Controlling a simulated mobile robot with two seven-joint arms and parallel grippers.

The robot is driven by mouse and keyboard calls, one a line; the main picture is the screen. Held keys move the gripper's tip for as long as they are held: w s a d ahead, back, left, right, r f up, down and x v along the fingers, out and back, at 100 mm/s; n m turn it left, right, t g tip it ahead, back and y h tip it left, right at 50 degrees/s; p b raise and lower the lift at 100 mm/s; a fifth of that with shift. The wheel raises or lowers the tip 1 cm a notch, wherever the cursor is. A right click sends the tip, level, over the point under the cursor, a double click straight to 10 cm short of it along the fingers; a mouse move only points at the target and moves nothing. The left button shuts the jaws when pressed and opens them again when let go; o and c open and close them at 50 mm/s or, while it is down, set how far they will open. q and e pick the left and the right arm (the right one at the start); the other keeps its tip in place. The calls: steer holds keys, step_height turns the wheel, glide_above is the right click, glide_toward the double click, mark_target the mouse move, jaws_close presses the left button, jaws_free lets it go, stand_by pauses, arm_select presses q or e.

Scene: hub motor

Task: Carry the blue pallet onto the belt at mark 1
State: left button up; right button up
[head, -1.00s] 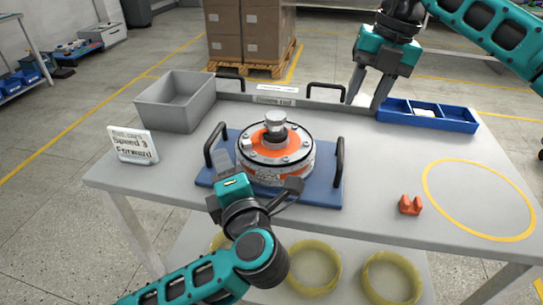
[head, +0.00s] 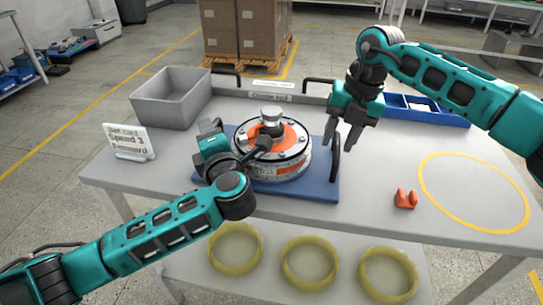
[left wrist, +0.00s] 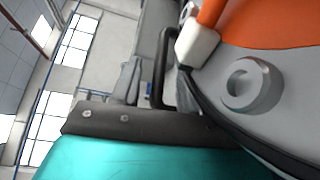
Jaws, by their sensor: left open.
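The blue pallet (head: 315,190) lies flat on the grey table and carries the round orange and silver hub motor (head: 278,158). Its right black handle (head: 335,157) stands upright. My right gripper (head: 341,143) is open, fingers pointing down beside that handle; I cannot tell whether they straddle it. My left gripper (head: 228,150) is open at the pallet's left side and hides most of the left handle. The left wrist view shows a black handle (left wrist: 161,65) close to the motor's rim (left wrist: 230,120). The belt and mark 1 are not identifiable.
A grey bin (head: 172,98) and a sign card (head: 129,142) stand at the table's left. A blue tray (head: 425,107) is at back right. An orange block (head: 406,199) sits near the empty yellow circle (head: 423,187). Yellow rings (head: 309,262) lie on the shelf below.

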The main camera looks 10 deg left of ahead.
arm_select(q)
steer(key=shift+x, duration=0.9)
arm_select(e)
steer(key=shift+a+f, duration=0.2)
steer(key=shift+f, duration=0.7)
arm_select(q)
jaws_close()
arm_select(e)
jaws_close()
arm_select(q)
steer(key=shift+r, duration=0.3)
arm_select(e)
steer(key=shift+w+r, duration=0.1)
steer(key=shift+r, duration=0.2)
arm_select(q)
steer(key=shift+w, duration=0.1)
